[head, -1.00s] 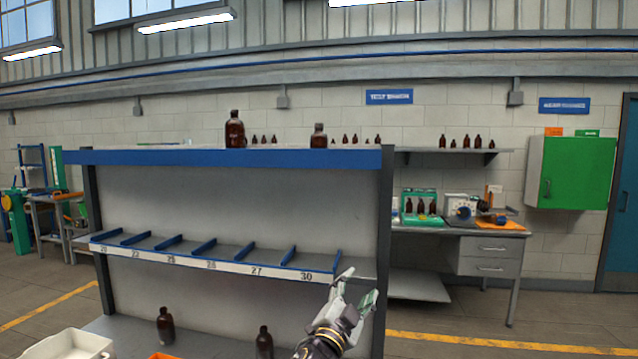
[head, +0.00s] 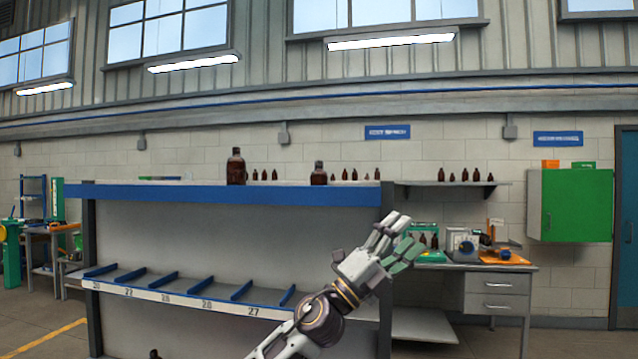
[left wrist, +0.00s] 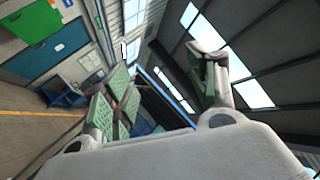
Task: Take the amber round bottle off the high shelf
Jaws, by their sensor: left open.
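Two amber bottles stand upright on the blue-edged high shelf (head: 150,192) in the head view. One is a taller bottle (head: 236,168) left of centre. The other is a shorter, squat bottle (head: 318,174) to its right. I cannot tell for sure which one is called round. My left gripper (head: 402,236) is open and empty, in front of the shelf's right end and below its top edge. It is right of both bottles and apart from them. Its green-padded fingers stand apart in the left wrist view (left wrist: 165,88), with no bottle between them. My right gripper is out of view.
A lower shelf with blue dividers (head: 165,280) lies under the high shelf. A dark upright post (head: 386,300) is close behind my left arm. Behind are a wall shelf with small amber bottles (head: 465,177), a workbench (head: 490,290) and a green cabinet (head: 572,205).

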